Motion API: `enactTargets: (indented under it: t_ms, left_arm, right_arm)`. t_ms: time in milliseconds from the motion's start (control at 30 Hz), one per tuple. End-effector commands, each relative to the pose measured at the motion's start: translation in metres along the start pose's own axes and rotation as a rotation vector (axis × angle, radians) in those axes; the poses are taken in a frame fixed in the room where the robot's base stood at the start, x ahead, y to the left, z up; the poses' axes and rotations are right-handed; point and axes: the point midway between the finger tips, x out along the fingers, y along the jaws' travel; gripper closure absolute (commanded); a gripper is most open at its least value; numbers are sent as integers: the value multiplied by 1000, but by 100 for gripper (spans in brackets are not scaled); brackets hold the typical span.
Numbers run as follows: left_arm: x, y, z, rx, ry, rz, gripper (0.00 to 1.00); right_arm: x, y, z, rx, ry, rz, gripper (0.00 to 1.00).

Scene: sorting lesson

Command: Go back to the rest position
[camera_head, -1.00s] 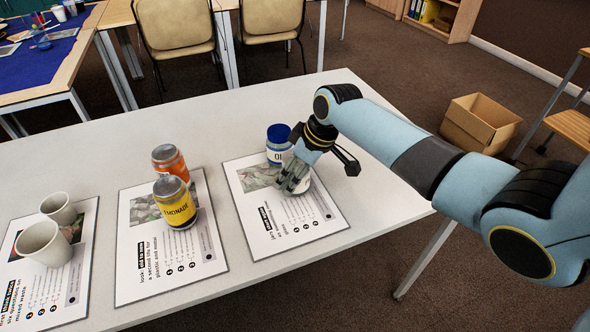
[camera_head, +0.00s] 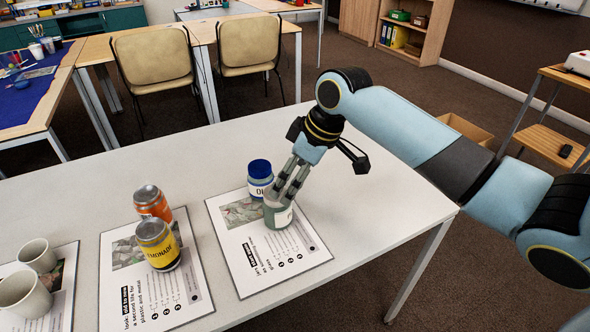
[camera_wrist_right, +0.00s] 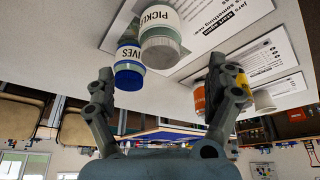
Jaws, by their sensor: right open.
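My right gripper (camera_head: 288,182) is over the right-hand sheet in the head view, with its fingers pointing down at a pickle jar (camera_head: 280,217). The right wrist view shows the same gripper (camera_wrist_right: 160,68) open, with a finger on each side and a gap to the pickle jar (camera_wrist_right: 160,38), which stands just past the fingertips. A blue-lidded olive jar (camera_head: 260,187) stands close behind the pickle jar and also shows in the wrist view (camera_wrist_right: 128,70). My left gripper is in neither view.
The jars stand on a printed sheet (camera_head: 300,255). An orange can (camera_head: 152,203) and a yellow lemonade can (camera_head: 160,246) stand on the middle sheet (camera_head: 118,255). Pale cups (camera_head: 22,296) are at left. The table (camera_head: 390,200) is bare to the right. A cardboard box (camera_head: 466,130) is on the floor.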

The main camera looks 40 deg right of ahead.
Motion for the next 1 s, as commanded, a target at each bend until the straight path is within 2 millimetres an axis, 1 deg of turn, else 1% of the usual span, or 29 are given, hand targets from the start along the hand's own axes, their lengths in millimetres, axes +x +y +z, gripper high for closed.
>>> enactTargets:
  t_ms: [33,133,633,700,767,867,900,1000]
  left_arm:
    - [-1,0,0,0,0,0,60]
    - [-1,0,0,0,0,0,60]
    - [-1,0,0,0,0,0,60]
    - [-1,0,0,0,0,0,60]
    - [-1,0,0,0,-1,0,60]
    - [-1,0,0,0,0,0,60]
    - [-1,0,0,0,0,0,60]
    - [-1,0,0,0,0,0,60]
  right_arm:
    - [-5,0,0,-1,-1,1,12]
    - [-9,0,0,0,-1,1,12]
    - [-9,0,0,0,0,0,12]
    - [-9,-3,2,1,-2,0,12]
    - [-9,-12,9,6,-10,2,12]
    - [-13,-41,31,30,-33,19,12]
    - [-17,-54,41,45,-43,30,12]
    - [-31,-83,66,93,-63,63,12]
